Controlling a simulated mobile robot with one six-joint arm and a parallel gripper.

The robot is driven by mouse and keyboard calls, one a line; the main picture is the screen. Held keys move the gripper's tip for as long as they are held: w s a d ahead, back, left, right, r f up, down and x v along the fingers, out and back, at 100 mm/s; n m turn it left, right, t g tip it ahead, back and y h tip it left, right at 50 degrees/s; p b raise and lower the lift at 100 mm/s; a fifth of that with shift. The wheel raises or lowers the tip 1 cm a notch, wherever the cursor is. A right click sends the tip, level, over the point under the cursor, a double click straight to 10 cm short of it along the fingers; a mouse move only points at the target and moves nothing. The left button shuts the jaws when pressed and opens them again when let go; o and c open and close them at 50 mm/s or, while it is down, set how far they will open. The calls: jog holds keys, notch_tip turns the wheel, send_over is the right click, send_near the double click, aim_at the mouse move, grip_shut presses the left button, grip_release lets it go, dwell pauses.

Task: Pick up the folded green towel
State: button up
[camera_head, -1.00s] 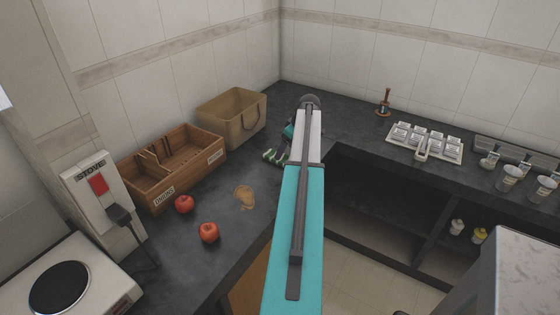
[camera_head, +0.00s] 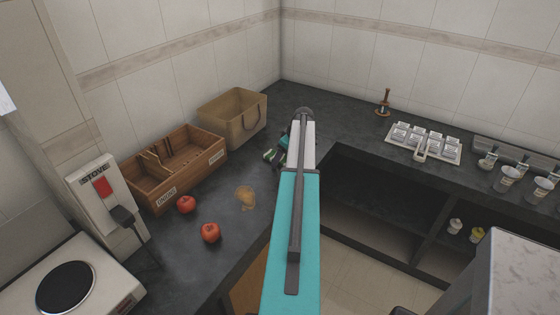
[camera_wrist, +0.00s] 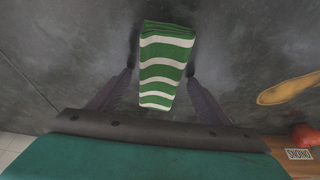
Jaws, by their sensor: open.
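The folded green towel (camera_wrist: 165,68) has white stripes and lies on the dark counter in the wrist view. My gripper (camera_wrist: 161,72) is open, with one finger on each side of the towel. I cannot tell whether the fingers touch it or how high they are above the counter. In the head view only a small striped part of the towel (camera_head: 269,155) shows to the left of my arm. My arm hides most of the gripper there.
A tan bin (camera_head: 232,118) and a wooden crate (camera_head: 174,168) stand along the left wall. Two red apples (camera_head: 210,233) and a flat tan item (camera_head: 245,197) lie on the counter in front. A white tray (camera_head: 423,143) of small containers is at the right.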

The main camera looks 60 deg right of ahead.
aim_at(283, 157)
dwell(0.3)
jog(key=c, duration=1.1)
jog(key=shift+r, duration=0.15)
jog(key=shift+r+b, duration=0.8)
jog(key=shift+r, duration=0.55)
jog(key=s+a+b, duration=0.1)
jog(key=s+a, duration=0.2)
jog(key=s, duration=0.1)
jog(key=s+a+r+b, duration=0.1)
jog(key=s+a+b, duration=0.1)
jog(key=s+a, duration=0.1)
jog(key=s+a+r+b, duration=0.1)
jog(key=s+a, duration=0.3)
jog(key=a, duration=0.1)
jog(key=shift+s, duration=0.3)
jog(key=shift+o, duration=0.9)
jog(key=shift+a, duration=0.1)
jog(key=shift+c, duration=0.6)
